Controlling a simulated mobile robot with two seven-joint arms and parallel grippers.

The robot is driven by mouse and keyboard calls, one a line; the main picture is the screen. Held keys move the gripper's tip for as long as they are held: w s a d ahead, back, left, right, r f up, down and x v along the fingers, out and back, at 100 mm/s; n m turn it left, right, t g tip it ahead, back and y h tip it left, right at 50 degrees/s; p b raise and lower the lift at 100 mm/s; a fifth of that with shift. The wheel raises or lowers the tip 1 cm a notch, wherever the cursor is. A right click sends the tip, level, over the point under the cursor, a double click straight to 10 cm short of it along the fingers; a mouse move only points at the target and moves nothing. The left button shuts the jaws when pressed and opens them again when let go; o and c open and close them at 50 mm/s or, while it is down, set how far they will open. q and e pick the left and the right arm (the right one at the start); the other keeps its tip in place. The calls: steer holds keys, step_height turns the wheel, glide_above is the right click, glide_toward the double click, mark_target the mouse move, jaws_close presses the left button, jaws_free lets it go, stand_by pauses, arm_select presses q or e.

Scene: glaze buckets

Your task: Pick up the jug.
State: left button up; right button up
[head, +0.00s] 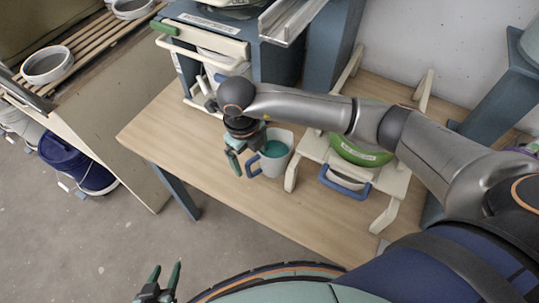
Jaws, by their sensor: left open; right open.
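The jug (281,163) is white with a blue handle and teal contents, and it stands upright on the wooden table. My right gripper (242,166) is open and points down at the left of the jug, close beside the handle. I cannot tell whether a finger touches the handle. The gripper hides part of the jug's left side. My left gripper (166,276) is open and empty, low in the picture over the floor, far from the jug.
A cream stand (312,152) with a green bowl (360,150) is right of the jug. A blue cabinet (278,62) stands behind. The table's front left (180,130) is clear. A dark blue bucket (75,165) is on the floor at left.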

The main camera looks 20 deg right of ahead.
steer(key=shift+d+f+p, duration=0.15)
steer(key=shift+f+p, duration=0.1)
steer(key=shift+f, duration=1.3)
steer(key=shift+d+f+p, duration=0.1)
steer(key=shift+f+p, duration=0.1)
steer(key=shift+f, duration=1.3)
jaws_close()
steer(key=shift+w+r, duration=0.1)
